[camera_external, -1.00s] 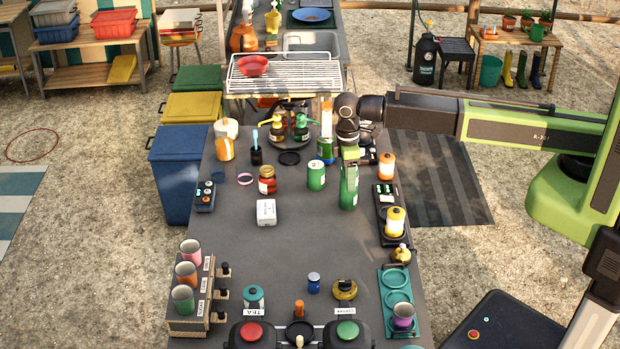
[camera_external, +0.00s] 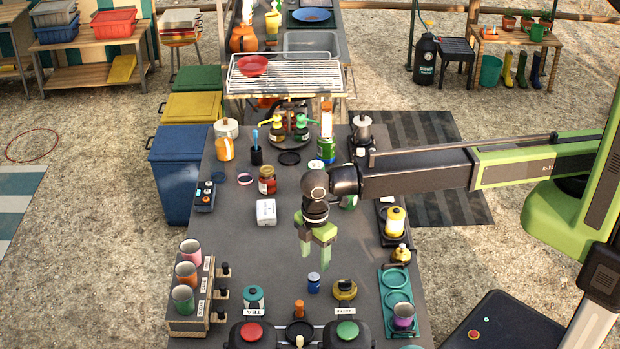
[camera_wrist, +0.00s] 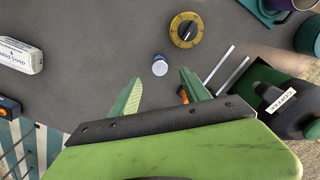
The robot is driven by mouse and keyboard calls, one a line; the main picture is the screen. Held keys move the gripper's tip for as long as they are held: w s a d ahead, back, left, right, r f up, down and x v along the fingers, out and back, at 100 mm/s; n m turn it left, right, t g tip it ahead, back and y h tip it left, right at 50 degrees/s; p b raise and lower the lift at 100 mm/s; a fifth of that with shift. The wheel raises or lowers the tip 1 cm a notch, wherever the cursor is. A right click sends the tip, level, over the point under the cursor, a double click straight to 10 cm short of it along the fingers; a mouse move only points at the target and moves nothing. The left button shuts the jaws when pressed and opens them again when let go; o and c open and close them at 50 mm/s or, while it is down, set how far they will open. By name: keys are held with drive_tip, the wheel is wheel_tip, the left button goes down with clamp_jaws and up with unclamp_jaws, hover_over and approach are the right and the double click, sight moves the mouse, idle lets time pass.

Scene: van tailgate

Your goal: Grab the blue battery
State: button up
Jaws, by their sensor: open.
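The blue battery (camera_external: 313,283) is a small upright cylinder with a pale top, standing on the dark counter. In the wrist view the blue battery (camera_wrist: 160,67) shows mostly its pale round top, just beyond the fingertips and between their lines. My gripper (camera_external: 315,258) points down above the counter, a little behind the battery in the external view. Its two green fingers are apart and empty; they also show in the wrist view (camera_wrist: 161,82).
A yellow round dial (camera_external: 344,290) sits right of the battery, and a small orange cylinder (camera_external: 299,309) stands in front. A white box (camera_external: 266,212) lies to the left. Canisters labelled TEA (camera_external: 253,297) and COFFEE (camera_wrist: 293,108) are near.

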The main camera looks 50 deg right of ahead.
sight(314, 275)
wheel_tip(314, 275, down, 11)
drive_tip(key=b, duration=0.9)
drive_tip(key=shift+r, duration=0.3)
drive_tip(key=shift+c, duration=0.4)
clamp_jaws()
